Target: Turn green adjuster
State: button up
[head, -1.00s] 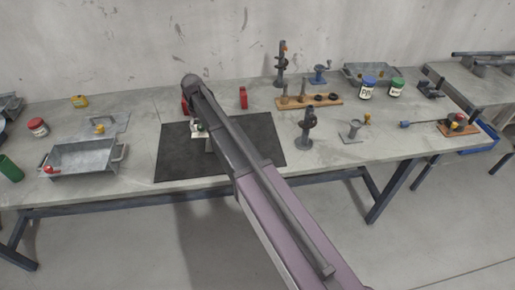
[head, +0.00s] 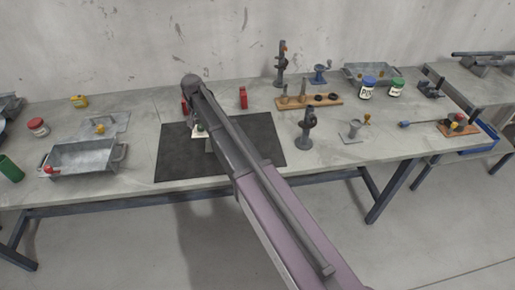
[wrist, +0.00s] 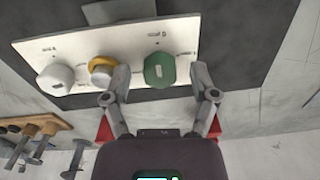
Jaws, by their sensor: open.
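The green adjuster (wrist: 159,70) is a round knob with a pale mark on a white panel (wrist: 125,43) in the wrist view. A yellow knob (wrist: 102,70) and a white knob (wrist: 56,78) sit to its left on the same panel. My gripper (wrist: 161,82) is open, with one finger on each side of the green knob in the picture. The left finger is close to the yellow knob. Whether the fingers touch any knob cannot be told. In the head view, my arm hides much of the panel (head: 198,134).
The panel stands over a black mat (head: 180,163) on a grey workbench. A metal tray (head: 85,159) is to the left. Red blocks (head: 243,98), a dark stand (head: 306,130) and a wooden board (head: 309,101) with pegs are nearby. The mat's front is clear.

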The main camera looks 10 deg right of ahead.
aim_at(200, 125)
jog(key=m, duration=0.3)
jog(key=shift+m, duration=0.4)
jog(key=m, duration=1.2)
notch_tip(200, 125, up, 14)
jog(key=p, duration=1.4)
jog(key=s+d+f+n+b, duration=0.5)
jog(key=s+d+n, duration=0.1)
jog(key=s+d, duration=0.3)
jog(key=s+d+f+n+b, duration=0.6)
jog(key=s+d+n, duration=0.1)
jog(key=s+d, duration=0.3)
jog(key=shift+f, duration=0.15)
dwell(0.5)
dwell(0.5)
